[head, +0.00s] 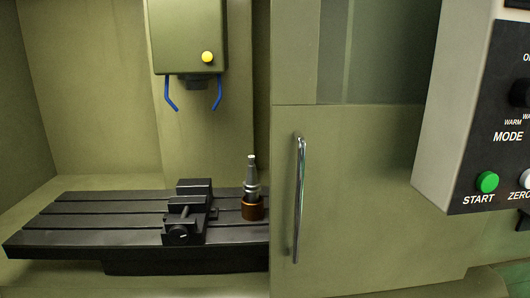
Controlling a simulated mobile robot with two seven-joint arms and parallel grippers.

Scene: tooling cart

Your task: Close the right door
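The right door (380,190) is an olive-green panel with a window in its upper part. It covers the right half of the machine opening. Its vertical chrome handle (299,200) is near the door's left edge. The left half of the opening is uncovered and shows the machine's inside. Neither of my grippers shows in the head view, and nothing is touching the handle.
Inside are a black slotted table (85,225), a vise (186,212), a tool holder (252,190) in a brown base and a spindle head (188,38) with blue nozzles. A control panel (478,120) with a green START button (487,182) juts out at right.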

